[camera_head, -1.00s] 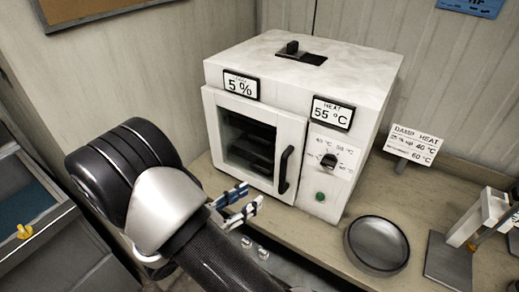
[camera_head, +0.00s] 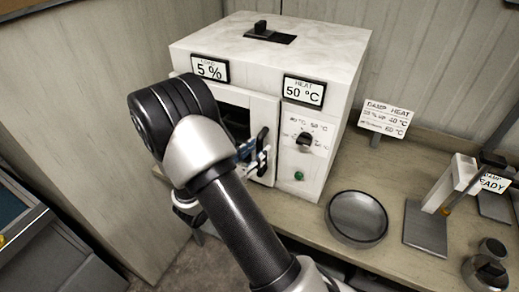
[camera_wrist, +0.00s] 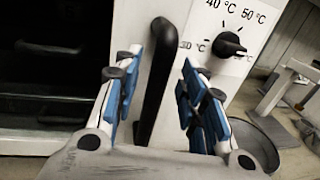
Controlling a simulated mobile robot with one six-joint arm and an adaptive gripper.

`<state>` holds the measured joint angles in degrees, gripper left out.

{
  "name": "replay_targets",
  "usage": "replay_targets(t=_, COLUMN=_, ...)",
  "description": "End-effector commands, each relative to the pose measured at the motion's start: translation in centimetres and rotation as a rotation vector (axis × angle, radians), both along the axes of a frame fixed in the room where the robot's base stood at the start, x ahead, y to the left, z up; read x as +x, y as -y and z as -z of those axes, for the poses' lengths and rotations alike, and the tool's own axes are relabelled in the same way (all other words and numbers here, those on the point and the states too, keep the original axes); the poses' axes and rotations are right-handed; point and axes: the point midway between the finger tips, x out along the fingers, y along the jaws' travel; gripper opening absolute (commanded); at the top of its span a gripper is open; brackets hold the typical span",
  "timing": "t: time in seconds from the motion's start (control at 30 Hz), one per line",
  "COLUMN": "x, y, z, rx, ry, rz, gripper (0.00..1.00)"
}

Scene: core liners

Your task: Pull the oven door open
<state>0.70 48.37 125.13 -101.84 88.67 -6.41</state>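The white oven (camera_head: 335,60) stands on the bench with its door (camera_head: 260,108) apparently shut. The black upright handle (camera_head: 262,138) is on the door's right side, beside the control panel. My gripper (camera_head: 252,153) is at the handle, and my arm hides much of the door. In the wrist view, the handle (camera_wrist: 154,80) stands between the two blue-padded fingers of my gripper (camera_wrist: 160,72). The fingers are open, one on each side, with a visible gap to the handle on both sides.
The control panel has a black knob (camera_head: 305,140) and a green button (camera_head: 299,176). The displays read 5 % and 50 °C. A round metal dish (camera_head: 357,217) lies to the right, near a grey stand (camera_head: 425,230) and a damp heat sign (camera_head: 386,118).

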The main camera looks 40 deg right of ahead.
Motion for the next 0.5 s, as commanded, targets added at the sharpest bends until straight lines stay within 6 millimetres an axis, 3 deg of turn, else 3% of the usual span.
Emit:
replay_targets(t=0.2, x=0.4, y=1.8, z=0.0, rx=0.0, ry=0.002, rz=0.0, gripper=0.38)
replay_targets(t=0.5, x=0.4, y=2.0, z=0.0, rx=0.0, ry=0.001, rz=-0.001, gripper=0.38)
